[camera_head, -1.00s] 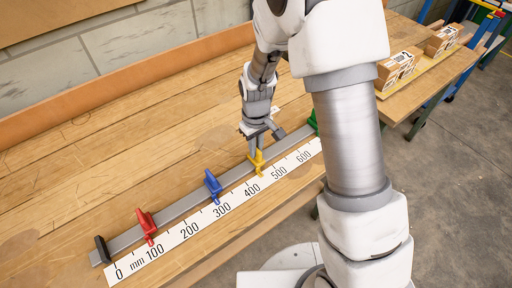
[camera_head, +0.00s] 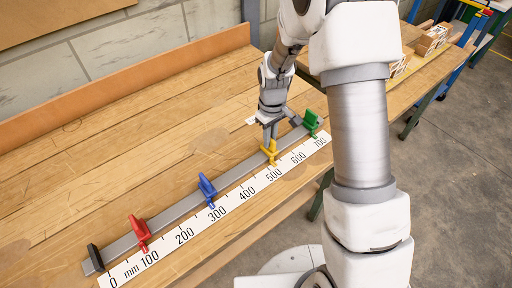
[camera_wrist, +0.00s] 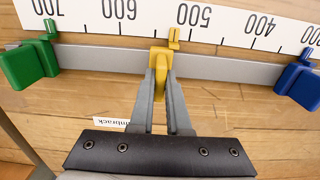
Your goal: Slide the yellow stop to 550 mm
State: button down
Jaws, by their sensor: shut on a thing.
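The yellow stop (camera_head: 270,151) sits on the grey rail (camera_head: 168,219) beside the white millimetre scale (camera_head: 214,215). In the wrist view, the yellow stop's pointer (camera_wrist: 174,38) lies between the 500 and 600 marks, nearer 500. My gripper (camera_head: 269,140) is above the rail at the stop. In the wrist view, my gripper's fingers (camera_wrist: 160,75) are closed on the upright tab of the yellow stop, hiding part of it.
The green stop (camera_head: 311,123) is farther along the rail, near 700. The blue stop (camera_head: 207,188) is near 300 and the red stop (camera_head: 140,231) near 100. A black end piece (camera_head: 95,257) is at the zero end. The rail between yellow and green is clear.

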jog(key=shift+w+d, duration=0.85)
jog(key=shift+d, duration=0.25)
jog(key=c, duration=0.9)
grip_release()
jog(key=shift+s+r+p, duration=0.1)
jog(key=shift+r+p, duration=0.45)
jog(key=shift+r, duration=8.2)
